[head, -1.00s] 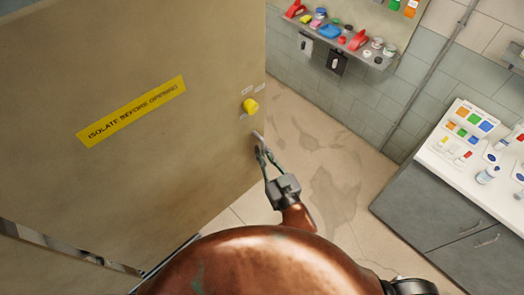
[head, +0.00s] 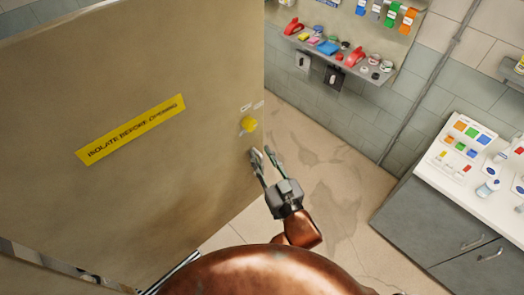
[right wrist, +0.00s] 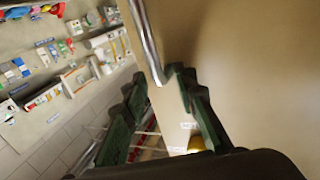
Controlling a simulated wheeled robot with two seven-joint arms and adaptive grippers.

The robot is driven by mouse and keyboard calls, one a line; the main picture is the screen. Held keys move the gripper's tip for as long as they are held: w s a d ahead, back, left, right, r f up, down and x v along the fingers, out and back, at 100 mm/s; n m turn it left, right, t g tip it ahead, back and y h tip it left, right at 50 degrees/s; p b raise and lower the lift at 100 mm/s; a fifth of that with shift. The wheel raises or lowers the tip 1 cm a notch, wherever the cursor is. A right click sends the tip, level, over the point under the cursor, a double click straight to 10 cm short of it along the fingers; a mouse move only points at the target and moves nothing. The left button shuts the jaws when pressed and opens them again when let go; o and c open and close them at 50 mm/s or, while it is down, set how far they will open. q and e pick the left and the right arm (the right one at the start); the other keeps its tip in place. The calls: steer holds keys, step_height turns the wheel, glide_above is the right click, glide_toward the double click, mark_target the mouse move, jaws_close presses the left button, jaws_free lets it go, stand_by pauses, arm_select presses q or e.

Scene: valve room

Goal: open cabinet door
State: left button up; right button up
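The beige cabinet door (head: 130,170) fills the left of the head view, with a yellow label reading "ISOLATE BEFORE OPENING" (head: 131,130). A yellow knob (head: 248,123) sits near its right edge. The metal handle (head: 254,158) is below the knob. In the right wrist view, the handle (right wrist: 147,38) is a shiny bar whose end reaches between my fingertips. My right gripper (head: 265,153) is open at the handle; its green fingers (right wrist: 156,90) stand apart on either side. Contact cannot be told. My left gripper is not in view.
A wall shelf (head: 340,62) with small coloured items is at the back. A grey counter cabinet (head: 430,220) with a white top stands at the right. Tiled floor (head: 325,170) between the door and counter is clear.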

steer(key=shift+r, duration=1.8)
